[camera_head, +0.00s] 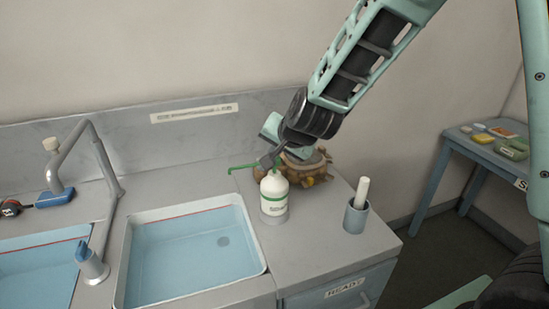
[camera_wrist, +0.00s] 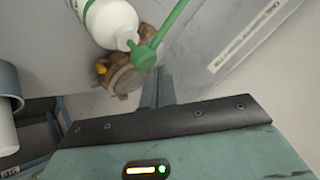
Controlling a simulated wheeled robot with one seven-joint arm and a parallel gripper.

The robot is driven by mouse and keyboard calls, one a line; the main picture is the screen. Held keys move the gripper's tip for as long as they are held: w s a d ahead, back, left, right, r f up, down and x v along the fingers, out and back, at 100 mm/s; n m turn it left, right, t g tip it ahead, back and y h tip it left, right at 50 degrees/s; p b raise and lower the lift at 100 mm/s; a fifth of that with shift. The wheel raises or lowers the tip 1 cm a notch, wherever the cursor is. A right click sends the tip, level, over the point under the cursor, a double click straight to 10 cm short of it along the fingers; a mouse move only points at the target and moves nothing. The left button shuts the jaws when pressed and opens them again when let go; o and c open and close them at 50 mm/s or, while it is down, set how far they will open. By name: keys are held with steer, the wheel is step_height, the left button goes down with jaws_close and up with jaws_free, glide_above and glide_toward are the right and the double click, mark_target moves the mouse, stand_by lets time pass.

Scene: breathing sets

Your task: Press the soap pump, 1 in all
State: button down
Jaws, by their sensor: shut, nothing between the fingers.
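The soap pump is a white bottle (camera_head: 274,195) with a green band, standing upright on a low grey base on the counter, right of the basin. Its green pump head and spout (camera_head: 243,168) point left in the head view. In the wrist view the bottle (camera_wrist: 108,22) is at the top, with the green pump head (camera_wrist: 143,56) below and right of it. My gripper (camera_head: 268,160) is shut and empty, with its tips right at the top of the pump head. In the wrist view the fingers (camera_wrist: 155,88) end close to the pump head. I cannot tell whether they touch it.
A brown round object (camera_head: 318,165) sits behind the bottle. A grey cup (camera_head: 355,217) with a white stick stands to the right. The water-filled basin (camera_head: 195,255) and a bent tap (camera_head: 105,190) are left. A blue side table (camera_head: 455,140) with small items is far right.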

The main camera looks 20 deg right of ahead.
steer(key=shift+f+b, duration=0.75)
steer(key=shift+f, duration=0.2)
stand_by(0.8)
steer(key=shift+r, duration=0.1)
steer(key=shift+r+p, duration=1.2)
steer(key=shift+r, duration=0.15)
step_height(320, 180, up, 5)
steer(key=p, duration=0.5)
